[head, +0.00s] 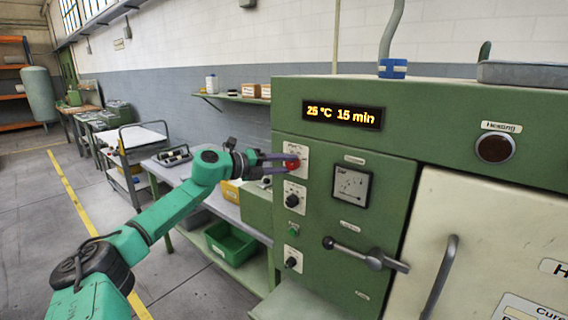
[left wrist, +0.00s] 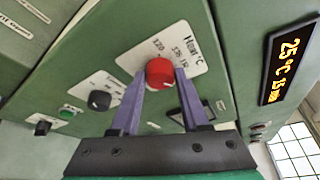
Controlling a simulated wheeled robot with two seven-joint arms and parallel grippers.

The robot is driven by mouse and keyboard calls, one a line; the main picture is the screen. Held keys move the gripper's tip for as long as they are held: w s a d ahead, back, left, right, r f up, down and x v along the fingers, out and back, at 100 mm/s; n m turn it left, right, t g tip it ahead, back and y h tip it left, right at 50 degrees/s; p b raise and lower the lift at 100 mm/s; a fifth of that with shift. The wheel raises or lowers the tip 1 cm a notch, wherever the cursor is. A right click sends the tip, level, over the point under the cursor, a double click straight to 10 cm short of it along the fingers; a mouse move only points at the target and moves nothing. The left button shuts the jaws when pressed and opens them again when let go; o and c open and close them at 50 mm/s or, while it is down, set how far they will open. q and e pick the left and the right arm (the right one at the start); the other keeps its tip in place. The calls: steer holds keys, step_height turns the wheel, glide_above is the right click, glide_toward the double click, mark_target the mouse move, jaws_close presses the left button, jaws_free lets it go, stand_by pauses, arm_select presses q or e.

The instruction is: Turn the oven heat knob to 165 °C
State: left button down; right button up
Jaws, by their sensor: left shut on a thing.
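The red heat knob (head: 292,162) sits on a white dial plate at the upper left of the green oven panel. In the left wrist view the red knob (left wrist: 160,72) is between my left gripper's (left wrist: 160,80) two purple fingers, under a plate that reads "Heat °C". My left gripper (head: 282,163) is shut on this knob. The display (head: 343,116) reads 25 °C and 15 min; it also shows in the left wrist view (left wrist: 288,62). The knob's pointer is not clear. My right gripper is not in view.
Below the red knob are a black knob (head: 292,200), a green button (head: 294,230) and another black knob (head: 292,261). A gauge (head: 351,186) and a lever handle (head: 366,254) are to the right. A workbench with a green bin (head: 229,242) stands to the left.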

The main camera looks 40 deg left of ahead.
arm_select(q)
steer(key=shift+m, duration=0.3)
stand_by(0.4)
steer(key=shift+c, duration=2)
jaws_free()
steer(key=shift+a+f+b, duration=0.1)
steer(key=shift+f+b, duration=0.05)
steer(key=shift+b, duration=0.15)
steer(key=b+v, duration=1.4)
steer(key=b, duration=0.2)
steer(key=shift+s+r, duration=0.2)
steer(key=shift+r, duration=0.2)
